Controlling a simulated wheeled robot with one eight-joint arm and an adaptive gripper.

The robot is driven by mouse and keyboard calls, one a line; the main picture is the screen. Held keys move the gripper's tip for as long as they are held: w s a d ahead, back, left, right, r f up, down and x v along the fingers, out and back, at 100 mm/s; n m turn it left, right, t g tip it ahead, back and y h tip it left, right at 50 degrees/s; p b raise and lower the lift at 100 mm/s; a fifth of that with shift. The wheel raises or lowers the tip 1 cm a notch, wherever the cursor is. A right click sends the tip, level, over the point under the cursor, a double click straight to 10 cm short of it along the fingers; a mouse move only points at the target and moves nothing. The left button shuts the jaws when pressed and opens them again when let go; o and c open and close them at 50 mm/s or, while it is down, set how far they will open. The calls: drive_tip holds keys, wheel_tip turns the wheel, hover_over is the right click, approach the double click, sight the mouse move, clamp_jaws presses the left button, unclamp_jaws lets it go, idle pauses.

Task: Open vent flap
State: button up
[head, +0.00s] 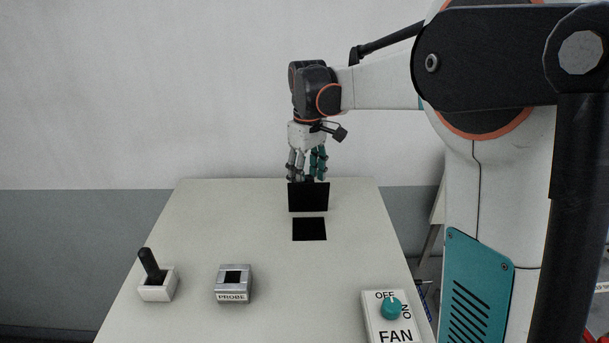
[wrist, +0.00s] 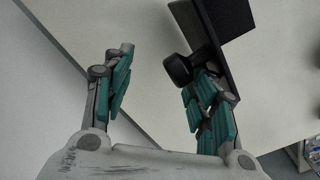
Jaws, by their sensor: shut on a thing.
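The vent flap (head: 308,197) is a black square panel standing roughly upright at the far edge of a dark square opening (head: 310,229) in the table. My gripper (head: 307,178) points down at the flap's top edge, on its far side. In the wrist view the flap (wrist: 226,30) is at the upper right, with a round black knob (wrist: 178,68) on its face. The exact contact is partly hidden.
On the pale table (head: 220,210), a black-handled lever on a white base (head: 157,283) stands front left. A grey PROBE block (head: 234,284) is right of it. A FAN box with a teal knob (head: 391,308) is front right. The table left of the flap is clear.

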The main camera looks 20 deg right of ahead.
drive_tip(key=shift+d+r, duration=0.1)
drive_tip(key=shift+d, duration=0.05)
wheel_tip(320, 180, up, 12)
idle(0.6)
drive_tip(key=shift+f, duration=0.2)
